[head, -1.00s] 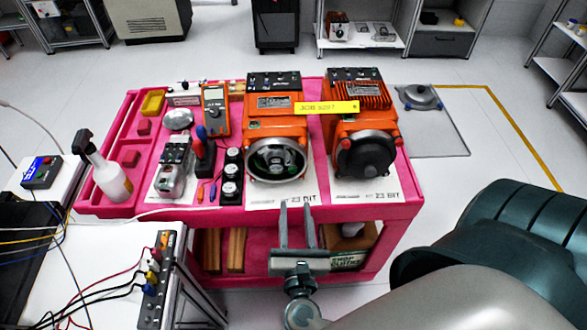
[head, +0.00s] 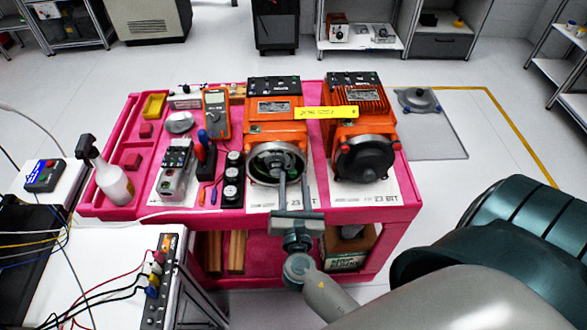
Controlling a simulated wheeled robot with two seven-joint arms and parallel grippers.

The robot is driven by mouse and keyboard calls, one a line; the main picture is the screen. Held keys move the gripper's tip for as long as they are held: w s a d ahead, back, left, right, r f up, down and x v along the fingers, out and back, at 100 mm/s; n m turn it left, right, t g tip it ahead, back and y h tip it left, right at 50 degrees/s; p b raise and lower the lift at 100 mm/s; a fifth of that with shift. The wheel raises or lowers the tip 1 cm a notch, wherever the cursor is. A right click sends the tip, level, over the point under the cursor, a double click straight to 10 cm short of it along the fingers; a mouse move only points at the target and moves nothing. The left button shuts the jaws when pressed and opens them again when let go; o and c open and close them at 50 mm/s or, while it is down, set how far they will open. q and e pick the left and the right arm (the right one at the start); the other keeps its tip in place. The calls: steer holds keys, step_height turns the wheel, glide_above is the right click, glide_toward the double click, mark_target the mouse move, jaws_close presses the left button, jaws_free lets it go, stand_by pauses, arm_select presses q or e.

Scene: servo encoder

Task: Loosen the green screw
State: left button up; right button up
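An orange servo motor (head: 272,107) stands on the pink cart, its round front housing (head: 253,176) open towards me. Some greenish parts show inside the ring, but I cannot make out the green screw; my fingers cover part of the opening. My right gripper (head: 293,165) is in front of this housing, fingers pointing away from me. Its two fingers are apart with nothing visible between them. The left finger crosses the opening and the right one is near the ring's right edge. I cannot tell whether they touch. My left gripper is not in view.
A second orange motor (head: 358,113) with a dark round cover stands close on the right. A yellow tag (head: 326,113) spans between both motors. Screwdrivers (head: 204,152), black round parts (head: 233,180) and a multimeter (head: 216,112) are on the left of the pink cart (head: 350,218).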

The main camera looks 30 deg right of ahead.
jaws_close()
steer(key=n+p, duration=0.1)
steer(key=p, duration=0.1)
steer(key=n+p, duration=0.2)
steer(key=shift+r+n, duration=0.25)
steer(key=shift+n, duration=0.05)
steer(key=n+p, duration=0.2)
steer(key=n, duration=0.1)
steer(key=shift+n+p, duration=0.3)
steer(key=shift+p, duration=0.05)
steer(key=n, duration=0.2)
steer(key=shift+f+n+p, duration=0.15)
steer(key=shift+n+p, duration=0.15)
steer(key=shift+p, duration=0.1)
steer(key=n, duration=0.6)
